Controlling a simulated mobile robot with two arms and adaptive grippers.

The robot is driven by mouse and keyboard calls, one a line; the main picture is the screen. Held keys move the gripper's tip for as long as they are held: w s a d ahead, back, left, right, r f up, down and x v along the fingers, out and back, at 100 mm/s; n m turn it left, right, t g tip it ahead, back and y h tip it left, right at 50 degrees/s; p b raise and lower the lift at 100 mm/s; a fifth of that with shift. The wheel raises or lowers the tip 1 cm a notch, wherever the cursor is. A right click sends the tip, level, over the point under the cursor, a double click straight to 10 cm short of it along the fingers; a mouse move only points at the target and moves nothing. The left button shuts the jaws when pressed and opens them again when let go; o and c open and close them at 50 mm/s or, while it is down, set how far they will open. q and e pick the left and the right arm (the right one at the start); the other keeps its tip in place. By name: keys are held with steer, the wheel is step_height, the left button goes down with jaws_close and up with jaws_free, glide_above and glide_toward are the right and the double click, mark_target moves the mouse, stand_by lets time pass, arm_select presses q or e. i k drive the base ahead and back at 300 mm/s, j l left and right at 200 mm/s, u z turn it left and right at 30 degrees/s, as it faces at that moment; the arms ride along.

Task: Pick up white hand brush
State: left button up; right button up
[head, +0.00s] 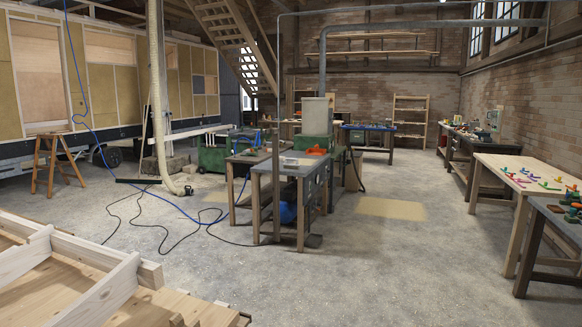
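I cannot make out a white hand brush for certain in the head view. A small pale item (290,161) lies on the near workbench (262,172) in the middle of the room, too small to identify. An orange object (316,151) sits behind it. Neither of my grippers shows in the view.
Wooden framing and boards (90,285) fill the near left. Blue and black hoses (185,212) trail over the floor left of the central benches. A pale-topped table (530,175) with colourful small items stands at right. Open concrete floor (400,265) lies between.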

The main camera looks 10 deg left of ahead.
mark_target(296, 166)
steer(key=i+u, duration=0.1)
steer(key=i, duration=5.15)
